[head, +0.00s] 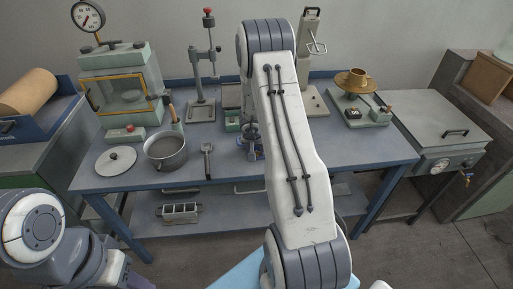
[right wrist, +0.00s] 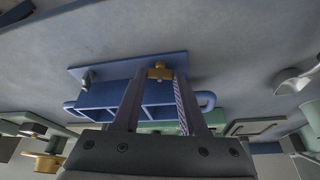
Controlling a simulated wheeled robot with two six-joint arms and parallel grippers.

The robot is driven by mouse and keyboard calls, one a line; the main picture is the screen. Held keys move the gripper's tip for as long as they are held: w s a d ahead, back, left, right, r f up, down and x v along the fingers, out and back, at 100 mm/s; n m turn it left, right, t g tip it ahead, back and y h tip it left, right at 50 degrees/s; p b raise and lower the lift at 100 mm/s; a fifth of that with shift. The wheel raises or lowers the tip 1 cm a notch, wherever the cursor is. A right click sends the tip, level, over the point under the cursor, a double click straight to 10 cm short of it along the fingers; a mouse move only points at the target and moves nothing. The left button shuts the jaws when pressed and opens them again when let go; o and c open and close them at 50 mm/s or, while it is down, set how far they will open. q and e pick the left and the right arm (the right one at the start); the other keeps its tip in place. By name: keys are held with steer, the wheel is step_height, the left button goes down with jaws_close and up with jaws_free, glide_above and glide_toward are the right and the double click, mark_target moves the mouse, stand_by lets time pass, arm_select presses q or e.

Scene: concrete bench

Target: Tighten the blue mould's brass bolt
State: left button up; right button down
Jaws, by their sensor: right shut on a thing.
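The blue mould (right wrist: 122,94) with open compartments fills the middle of the right wrist view, its flat blue plate behind it. Its brass bolt (right wrist: 159,66) sits between the fingertips of my right gripper (right wrist: 160,74), which is shut on it. In the head view only a sliver of the blue mould (head: 259,154) shows on the bench, because my right arm covers most of it. My left arm shows at the lower left of the head view, but its gripper is not visible.
The blue bench (head: 235,180) holds a metal pot (head: 166,152), a round lid (head: 116,160) and a dark-handled tool (head: 207,160) left of my right arm. A brass cup apparatus (head: 355,82) stands to the right. A grey mould (head: 180,213) sits on the lower shelf.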

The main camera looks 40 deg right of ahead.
steer(key=shift+m+p, duration=0.5)
steer(key=shift+m, duration=0.1)
arm_select(q)
steer(key=shift+r, duration=0.9)
arm_select(e)
steer(key=shift+c, duration=2.2)
jaws_free()
arm_select(q)
steer(key=shift+r+p, duration=2.45)
steer(key=shift+r, duration=0.05)
arm_select(e)
steer(key=v, duration=1)
steer(key=shift+a+r, duration=0.2)
steer(key=shift+a, duration=0.05)
steer(key=shift+w, duration=0.15)
